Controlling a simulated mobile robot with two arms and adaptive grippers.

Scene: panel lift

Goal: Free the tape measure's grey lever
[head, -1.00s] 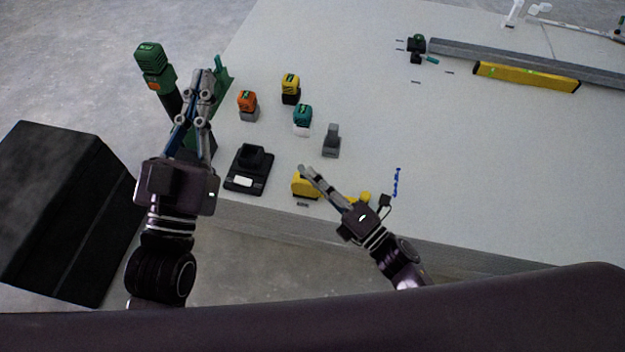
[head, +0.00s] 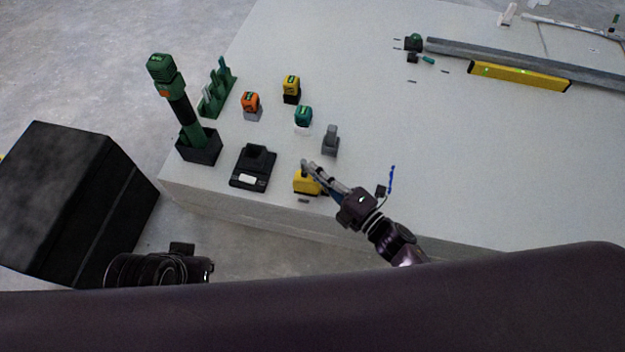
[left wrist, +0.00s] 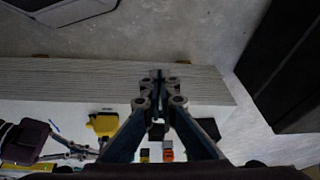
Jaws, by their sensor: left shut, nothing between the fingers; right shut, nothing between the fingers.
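The yellow tape measure (head: 305,185) lies near the table's front edge; it also shows in the left wrist view (left wrist: 103,124). Its grey lever cannot be made out. My right gripper (head: 306,166) is shut and empty, its fingertips over the tape measure's far side; contact cannot be told. The right gripper's fingers partly cover the tape measure in the head view. My left gripper (left wrist: 158,78) is shut and empty in the left wrist view. In the head view only part of my left arm shows, low at the left, off the table.
A black dock (head: 253,166) and a grey upright piece (head: 330,140) stand near the tape measure. Orange (head: 250,104), yellow (head: 291,88) and teal (head: 303,116) blocks stand behind. A green-topped tool (head: 176,100) stands at the left corner. The table's right middle is mostly clear.

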